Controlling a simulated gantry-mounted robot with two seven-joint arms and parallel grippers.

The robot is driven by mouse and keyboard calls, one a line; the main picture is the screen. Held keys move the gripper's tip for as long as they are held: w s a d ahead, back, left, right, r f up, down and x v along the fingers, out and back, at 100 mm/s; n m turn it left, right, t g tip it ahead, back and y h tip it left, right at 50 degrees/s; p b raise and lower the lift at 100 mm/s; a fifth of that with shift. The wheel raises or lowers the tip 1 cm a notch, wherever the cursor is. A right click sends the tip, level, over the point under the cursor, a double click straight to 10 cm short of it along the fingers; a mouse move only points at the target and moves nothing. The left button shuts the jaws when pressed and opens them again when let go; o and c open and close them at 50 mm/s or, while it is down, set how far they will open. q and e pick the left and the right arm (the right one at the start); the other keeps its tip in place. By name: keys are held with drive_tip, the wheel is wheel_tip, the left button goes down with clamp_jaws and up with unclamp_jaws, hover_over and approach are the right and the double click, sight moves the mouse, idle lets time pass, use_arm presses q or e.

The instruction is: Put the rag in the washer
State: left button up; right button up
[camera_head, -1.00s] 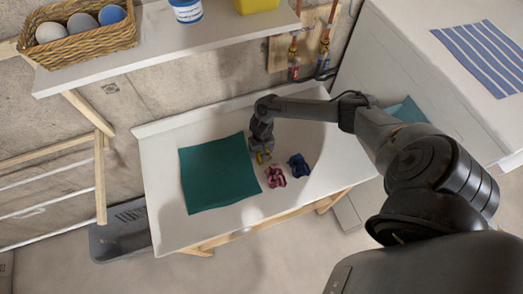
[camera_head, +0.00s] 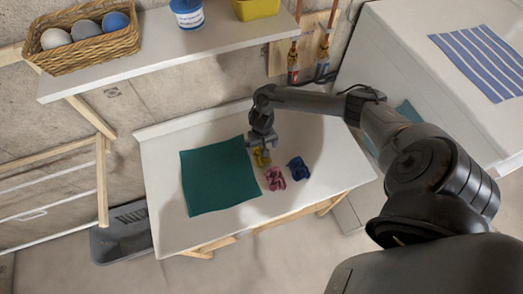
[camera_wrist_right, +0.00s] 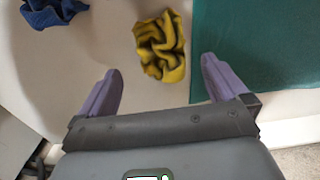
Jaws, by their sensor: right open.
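Three crumpled rags lie on the white table: a yellow one (camera_head: 261,157), a pink one (camera_head: 275,179) and a dark blue one (camera_head: 298,169). My right gripper (camera_head: 262,143) is open and empty above the yellow rag. In the right wrist view, the yellow rag (camera_wrist_right: 160,46) lies ahead of and between the spread purple fingers (camera_wrist_right: 160,68), apart from them. The blue rag (camera_wrist_right: 52,11) shows at the upper left there. A white boxy machine (camera_head: 385,60), seemingly the washer, stands at right; my arm hides part of its front. My left gripper is out of view.
A flat teal cloth (camera_head: 215,175) covers the table's left part. The white table (camera_head: 330,165) is clear right of the rags. A shelf (camera_head: 165,55) above holds a basket (camera_head: 85,40), and a striped cloth (camera_head: 482,58) lies on the machine.

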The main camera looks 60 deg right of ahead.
wheel_tip(320, 180, up, 5)
drive_tip(key=a+r+n+t+y, duration=0.15)
drive_tip(key=a+n+t, duration=0.5)
drive_tip(key=a, duration=1.75)
drive_tip(key=s+d+r+n+g, duration=0.1)
drive_tip(key=s+r, duration=0.3)
drive_tip(key=s, duration=0.2)
drive_tip(key=s+d+r+n+g+h, duration=0.1)
drive_tip(key=s+r+n+g, duration=0.1)
drive_tip(key=s+r, duration=0.2)
drive_tip(key=s, duration=0.2)
drive_tip(key=shift+s+d+r, duration=0.25)
drive_tip(key=shift+s+r, duration=0.1)
drive_tip(key=shift+n, duration=0.25)
